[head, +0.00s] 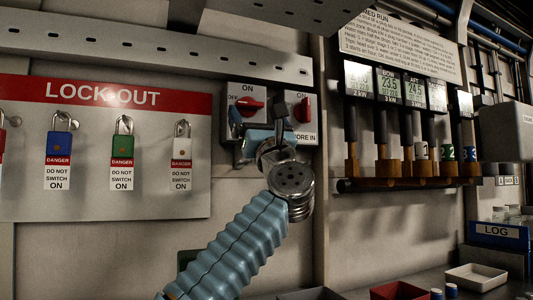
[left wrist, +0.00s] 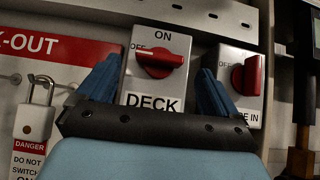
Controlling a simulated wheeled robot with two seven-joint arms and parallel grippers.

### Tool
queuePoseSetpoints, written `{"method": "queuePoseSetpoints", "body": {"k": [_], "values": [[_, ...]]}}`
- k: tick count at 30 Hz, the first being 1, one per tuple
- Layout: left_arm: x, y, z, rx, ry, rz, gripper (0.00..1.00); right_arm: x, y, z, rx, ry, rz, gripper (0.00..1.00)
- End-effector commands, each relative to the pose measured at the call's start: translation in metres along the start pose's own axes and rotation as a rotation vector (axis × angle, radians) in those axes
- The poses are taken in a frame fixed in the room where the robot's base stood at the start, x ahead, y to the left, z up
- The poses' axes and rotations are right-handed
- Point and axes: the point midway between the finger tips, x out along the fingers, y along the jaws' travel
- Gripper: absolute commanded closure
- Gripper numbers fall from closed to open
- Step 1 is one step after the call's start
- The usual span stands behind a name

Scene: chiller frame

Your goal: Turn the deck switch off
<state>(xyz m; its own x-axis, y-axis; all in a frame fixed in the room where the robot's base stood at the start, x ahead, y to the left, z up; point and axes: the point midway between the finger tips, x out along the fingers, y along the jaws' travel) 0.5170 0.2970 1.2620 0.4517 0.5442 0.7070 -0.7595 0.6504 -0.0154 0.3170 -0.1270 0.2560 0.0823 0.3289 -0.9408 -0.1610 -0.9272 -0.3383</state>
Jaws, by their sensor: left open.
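The deck switch is a grey box with a red knob; the knob (head: 249,105) shows in the head view, and the box (left wrist: 152,84) reads DECK in the left wrist view. Its red knob (left wrist: 160,63) lies crosswise, one end towards the OFF mark at the left, with ON above. My left gripper (head: 258,119) is open in front of the box. In the left wrist view its blue fingers (left wrist: 158,80) stand left and right of the knob, apart from it. Whether they touch the box I cannot tell. My right gripper is not in view.
A second switch box (left wrist: 240,84) stands close on the right, its red knob upright. The LOCK-OUT board (head: 100,150) with hanging padlocks is to the left. A metal rail (head: 150,45) runs above. A rack with displays (head: 400,85) is on the right.

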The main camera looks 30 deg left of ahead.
Motion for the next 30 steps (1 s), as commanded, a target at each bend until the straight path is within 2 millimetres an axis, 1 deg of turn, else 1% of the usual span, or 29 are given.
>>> {"method": "queuePoseSetpoints", "body": {"k": [1,3,6,9,12,17,30], "values": [[-0.021,0.0,-0.007,0.0,-0.002,-0.002,0.06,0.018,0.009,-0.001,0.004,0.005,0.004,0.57],[-0.039,0.001,-0.006,0.0,-0.003,-0.001,0.06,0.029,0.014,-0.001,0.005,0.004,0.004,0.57],[-0.061,0.001,-0.005,0.0,-0.002,-0.001,0.06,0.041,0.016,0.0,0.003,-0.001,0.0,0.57],[-0.079,0.0,-0.004,0.0,-0.002,-0.001,0.06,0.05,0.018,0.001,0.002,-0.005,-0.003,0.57],[-0.091,0.0,-0.002,0.0,-0.001,0.0,0.06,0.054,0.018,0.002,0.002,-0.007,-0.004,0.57],[-0.098,0.0,-0.001,0.001,0.0,0.001,0.06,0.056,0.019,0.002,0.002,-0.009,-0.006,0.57],[-0.098,0.0,-0.001,0.001,0.0,0.0,0.06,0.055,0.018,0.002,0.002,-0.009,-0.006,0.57]]}}
